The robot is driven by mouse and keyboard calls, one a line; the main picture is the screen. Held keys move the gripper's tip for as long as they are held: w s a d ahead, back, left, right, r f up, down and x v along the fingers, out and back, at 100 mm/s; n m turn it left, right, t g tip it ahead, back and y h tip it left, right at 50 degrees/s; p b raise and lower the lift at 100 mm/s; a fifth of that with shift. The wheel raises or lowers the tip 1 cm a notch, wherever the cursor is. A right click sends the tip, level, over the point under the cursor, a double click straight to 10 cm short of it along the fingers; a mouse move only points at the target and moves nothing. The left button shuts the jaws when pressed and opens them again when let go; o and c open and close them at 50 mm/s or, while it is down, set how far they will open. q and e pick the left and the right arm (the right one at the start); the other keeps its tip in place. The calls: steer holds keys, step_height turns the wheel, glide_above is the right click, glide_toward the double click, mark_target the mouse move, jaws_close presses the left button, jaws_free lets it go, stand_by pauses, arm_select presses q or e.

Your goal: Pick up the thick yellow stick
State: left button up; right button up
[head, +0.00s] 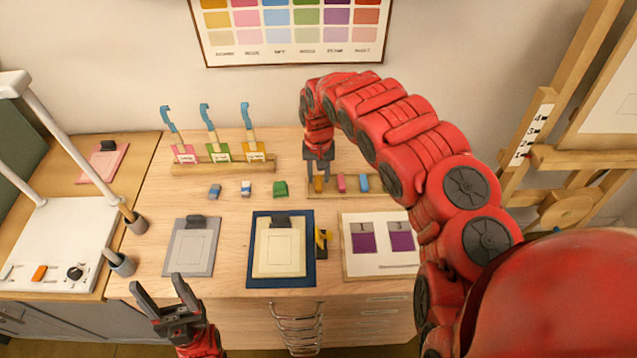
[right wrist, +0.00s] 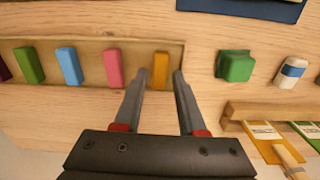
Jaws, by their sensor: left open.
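The thick yellow stick (head: 319,184), an ochre-yellow block, sits at the left end of a shallow wooden tray (head: 311,192). The yellow stick also shows in the right wrist view (right wrist: 160,70). My right gripper (head: 318,162) hangs above it, pointing down. In the right wrist view my right gripper (right wrist: 158,72) is open, with its fingertips on either side of the yellow stick. Gaps show on both sides, so it does not look gripped; fingertip height is hard to tell. My left gripper (head: 163,290) is open and empty near the table's front edge.
Pink (right wrist: 114,68), blue (right wrist: 69,66) and green (right wrist: 28,66) sticks share the tray. A green block (head: 280,189) and an eraser (head: 246,188) lie left of it. Clipboards (head: 190,268) and a swatch board (head: 380,271) lie in front.

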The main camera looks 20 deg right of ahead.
mark_target(318, 184)
steer(key=shift+f, duration=1.2)
jaws_close()
